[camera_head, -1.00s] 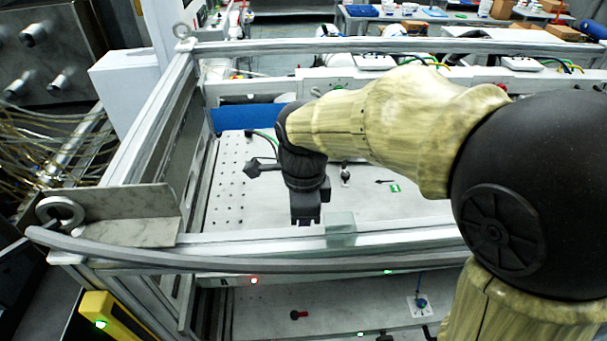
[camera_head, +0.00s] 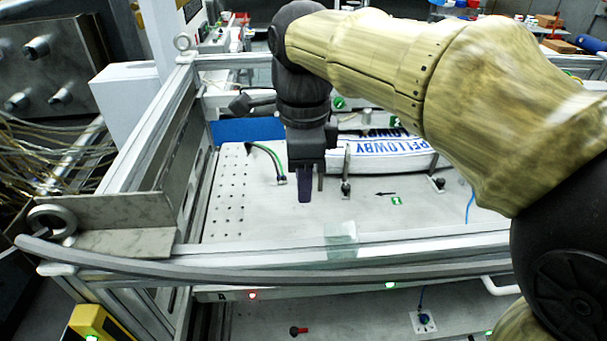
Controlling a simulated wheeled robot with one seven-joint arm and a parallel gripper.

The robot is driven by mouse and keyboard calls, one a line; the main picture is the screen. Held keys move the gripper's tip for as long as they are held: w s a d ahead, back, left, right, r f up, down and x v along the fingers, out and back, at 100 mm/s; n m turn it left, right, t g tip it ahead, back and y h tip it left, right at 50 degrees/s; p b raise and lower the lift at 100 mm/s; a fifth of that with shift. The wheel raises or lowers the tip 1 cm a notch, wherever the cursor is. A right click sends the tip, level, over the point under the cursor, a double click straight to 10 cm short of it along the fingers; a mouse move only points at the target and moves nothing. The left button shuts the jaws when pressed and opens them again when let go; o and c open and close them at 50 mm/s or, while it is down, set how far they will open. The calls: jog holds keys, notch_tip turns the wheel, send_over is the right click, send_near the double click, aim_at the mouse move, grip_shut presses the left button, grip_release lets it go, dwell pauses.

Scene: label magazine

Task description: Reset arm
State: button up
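My gripper (camera_head: 312,195) hangs from my arm above the white perforated work plate (camera_head: 235,195), left of the middle of the picture. It points down. Its two dark fingers show with a narrow gap between them, and I see nothing held there. A white roll or strip with blue letters (camera_head: 375,155) lies behind and right of the gripper, partly hidden by my arm. The gripper looks apart from it. My arm reaches in from the right and covers much of the back right.
A metal frame rail (camera_head: 420,245) crosses in front, with a small clear plate (camera_head: 341,240) on it. A dark curved bar (camera_head: 200,275) runs along the front left. Upright clamps (camera_head: 346,185) stand on the plate. Its left part is mostly clear, apart from a green cable (camera_head: 268,158).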

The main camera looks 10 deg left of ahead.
notch_tip(320, 180, up, 10)
jog(key=p, duration=1)
